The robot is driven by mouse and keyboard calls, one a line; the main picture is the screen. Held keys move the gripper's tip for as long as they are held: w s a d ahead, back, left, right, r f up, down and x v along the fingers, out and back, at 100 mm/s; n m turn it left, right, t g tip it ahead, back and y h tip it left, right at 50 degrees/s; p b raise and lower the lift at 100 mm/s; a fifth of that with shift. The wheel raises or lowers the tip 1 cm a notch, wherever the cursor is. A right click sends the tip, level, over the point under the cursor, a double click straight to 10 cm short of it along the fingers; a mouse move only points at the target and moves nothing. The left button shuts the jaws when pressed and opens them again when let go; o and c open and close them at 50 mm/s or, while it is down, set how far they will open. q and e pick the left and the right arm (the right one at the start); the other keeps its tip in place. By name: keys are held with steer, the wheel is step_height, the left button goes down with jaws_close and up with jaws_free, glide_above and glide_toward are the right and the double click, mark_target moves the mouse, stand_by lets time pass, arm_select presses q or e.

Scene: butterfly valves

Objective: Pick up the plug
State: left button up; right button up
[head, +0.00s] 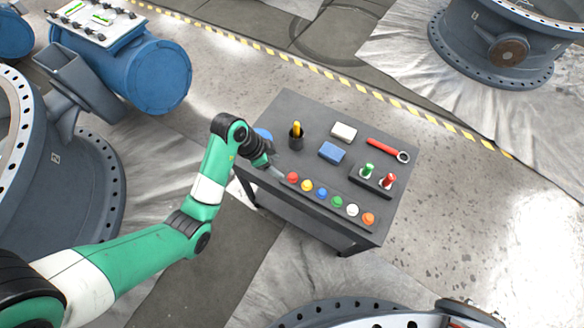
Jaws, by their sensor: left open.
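A row of small coloured round plugs lies along the table's near edge. They are a red plug (293,177), a yellow plug (307,186), a blue plug (322,194), a green plug (337,202), a white plug (352,210) and an orange plug (368,219). The fingers are small and hard to make out here. My right gripper is not in view.

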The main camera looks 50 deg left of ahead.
arm_select(q)
steer(key=b, duration=0.3)
glide_above(293, 176)
steer(key=s+a, duration=0.2)
steer(key=s, duration=0.1)
steer(key=f, duration=0.4)
steer(key=shift+w+d+f, duration=0.15)
steer(key=shift+w+f, duration=0.05)
steer(key=shift+f, duration=0.15)
steer(key=b+x, duration=0.4)
steer(key=x, duration=0.1)
steer(key=shift+w+d, duration=0.15)
steer(key=shift+d, duration=0.05)
steer(key=shift+r, duration=0.1)
jaws_close()
